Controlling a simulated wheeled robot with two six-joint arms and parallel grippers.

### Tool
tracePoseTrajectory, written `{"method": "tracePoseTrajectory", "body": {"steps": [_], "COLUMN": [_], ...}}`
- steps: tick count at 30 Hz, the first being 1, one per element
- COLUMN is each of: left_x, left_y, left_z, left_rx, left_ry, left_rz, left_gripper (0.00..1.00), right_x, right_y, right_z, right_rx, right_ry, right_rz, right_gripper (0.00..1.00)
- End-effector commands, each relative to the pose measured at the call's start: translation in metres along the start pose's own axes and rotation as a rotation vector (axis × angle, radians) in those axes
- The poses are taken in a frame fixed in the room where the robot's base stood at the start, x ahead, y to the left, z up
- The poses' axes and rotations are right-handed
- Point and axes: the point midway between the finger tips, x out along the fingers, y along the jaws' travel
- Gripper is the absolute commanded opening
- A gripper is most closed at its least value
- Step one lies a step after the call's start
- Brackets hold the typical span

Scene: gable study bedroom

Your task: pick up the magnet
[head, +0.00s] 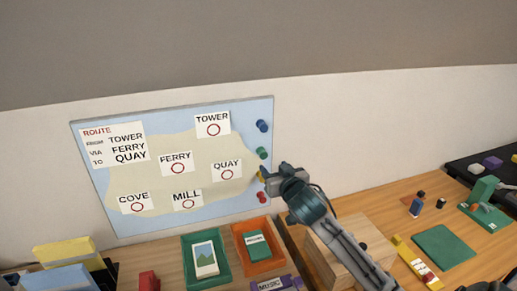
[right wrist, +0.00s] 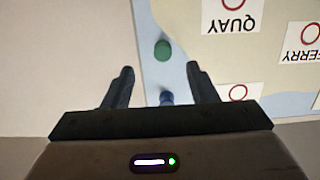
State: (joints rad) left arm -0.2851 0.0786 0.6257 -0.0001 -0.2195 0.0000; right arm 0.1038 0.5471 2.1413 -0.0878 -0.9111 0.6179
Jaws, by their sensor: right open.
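Several round magnets sit in a column on the right edge of a map board (head: 180,225). They are a blue magnet (head: 262,126), a green magnet (head: 263,153), a mostly hidden yellow one (head: 260,175) and a red one (head: 262,197). My right gripper (head: 266,174) is in front of this edge and covers part of the yellow magnet. In the right wrist view my right gripper (right wrist: 159,72) is open and empty. The green magnet (right wrist: 162,49) shows just beyond its fingertips, and the blue magnet (right wrist: 166,97) shows between the fingers. My left gripper is not in view.
Below the board, a green tray (head: 187,252) and an orange tray (head: 239,264) stand on the wooden desk. A wooden box (head: 322,255) is under my right arm. A green mat (head: 443,247) and small items lie to the right. Bare wall is right of the board.

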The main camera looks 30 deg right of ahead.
Motion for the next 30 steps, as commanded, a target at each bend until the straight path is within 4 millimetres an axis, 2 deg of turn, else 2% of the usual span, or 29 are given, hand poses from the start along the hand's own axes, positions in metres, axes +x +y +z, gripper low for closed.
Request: {"method": "tracePoseTrajectory", "body": {"steps": [6,10,14,18,21,30], "left_x": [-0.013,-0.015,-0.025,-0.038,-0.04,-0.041], "left_y": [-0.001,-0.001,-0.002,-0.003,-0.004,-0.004], "left_z": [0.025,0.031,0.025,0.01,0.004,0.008], "left_rx": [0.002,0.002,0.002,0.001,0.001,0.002], "left_ry": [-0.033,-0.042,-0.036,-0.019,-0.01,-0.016], "left_rz": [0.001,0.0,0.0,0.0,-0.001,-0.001], "left_gripper": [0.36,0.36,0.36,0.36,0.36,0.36], "right_x": [0.034,0.044,0.055,0.076,0.088,0.096], "right_y": [0.0,-0.001,-0.002,-0.004,-0.004,-0.003], "right_z": [-0.003,-0.002,-0.008,-0.015,-0.011,-0.008], "right_rx": [0.003,0.002,0.003,0.003,0.002,0.0], "right_ry": [-0.001,-0.002,-0.001,-0.003,-0.003,-0.002], "right_rz": [0.0,-0.001,0.0,0.0,0.0,-0.001], "right_gripper": [0.52,0.52,0.52,0.52,0.52,0.52]}}
